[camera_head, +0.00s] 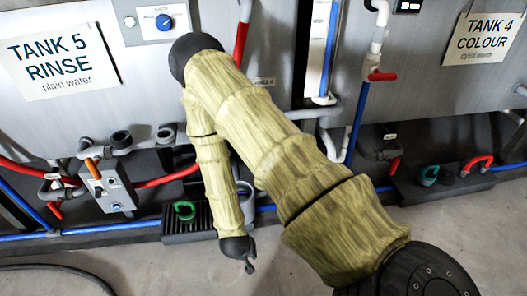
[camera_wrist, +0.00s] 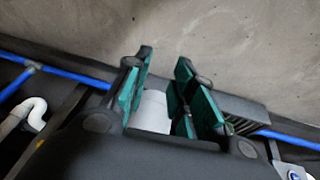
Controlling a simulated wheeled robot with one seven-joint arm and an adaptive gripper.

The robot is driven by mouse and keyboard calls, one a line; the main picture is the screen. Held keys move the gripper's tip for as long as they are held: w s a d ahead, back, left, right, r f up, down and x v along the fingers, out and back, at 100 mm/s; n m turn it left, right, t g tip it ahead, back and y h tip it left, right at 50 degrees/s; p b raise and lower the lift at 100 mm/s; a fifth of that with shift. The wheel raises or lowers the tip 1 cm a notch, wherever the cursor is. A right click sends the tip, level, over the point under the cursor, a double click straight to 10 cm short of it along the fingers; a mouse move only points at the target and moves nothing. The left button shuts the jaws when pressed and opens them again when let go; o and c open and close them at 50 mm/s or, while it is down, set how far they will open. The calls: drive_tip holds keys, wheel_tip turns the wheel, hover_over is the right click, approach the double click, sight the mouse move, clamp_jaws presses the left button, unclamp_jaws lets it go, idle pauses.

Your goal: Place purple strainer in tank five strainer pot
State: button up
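The tank five sign (camera_head: 60,62), reading "TANK 5 RINSE plain water", hangs on the grey tank front at the left in the head view. No purple strainer shows in either view. A light grey cylinder (camera_head: 246,200), possibly the strainer pot, stands partly hidden behind my arm. A pale cylinder also shows in the wrist view (camera_wrist: 151,112), beyond and between the fingers; I cannot tell if it is the same one.
A black ribbed box (camera_head: 185,228) with a green handle (camera_head: 185,209) stands left of my forearm. Blue pipes (camera_head: 100,228) run low along the tanks. Teal (camera_head: 428,176) and red (camera_head: 478,161) handles sit below the tank 4 sign (camera_head: 484,40).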

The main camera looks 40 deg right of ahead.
drive_tip(key=s+a+n+g+y, duration=0.1)
drive_tip(key=s+a+n, duration=0.2)
drive_tip(key=s, duration=0.5)
drive_tip(key=s+a+n+g+y, duration=0.1)
drive_tip(key=s+a+n+y, duration=0.1)
drive_tip(key=s, duration=0.7)
drive_tip(key=shift+a+r+n+y, duration=0.3)
drive_tip(key=shift+a+r+n, duration=0.1)
drive_tip(key=shift+a+n, duration=0.55)
